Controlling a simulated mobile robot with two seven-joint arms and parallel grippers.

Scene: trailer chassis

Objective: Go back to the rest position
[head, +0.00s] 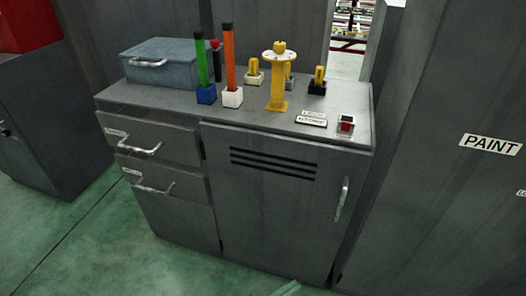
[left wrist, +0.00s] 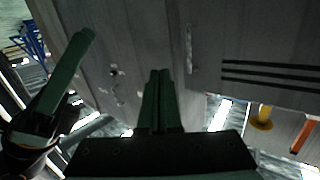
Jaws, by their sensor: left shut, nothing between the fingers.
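My left gripper (left wrist: 160,74) shows in the left wrist view with its two green fingers side by side, shut and empty. In the head view only a small pale green tip of it (head: 288,288) shows at the bottom edge, in front of and below the grey cabinet (head: 270,185). It is apart from everything on the cabinet top. Another green finger-like part (left wrist: 62,82) on a dark base with an orange ring shows at the left of the wrist view. It looks like my right gripper, seen from the side; whether it is open cannot be told.
The cabinet top holds a blue-grey toolbox (head: 172,62), green (head: 201,65) and orange (head: 230,60) sticks in blocks, a yellow stand (head: 279,85) and a red-button box (head: 346,123). A PAINT locker (head: 440,190) is right; green floor (head: 85,250) lies clear at left.

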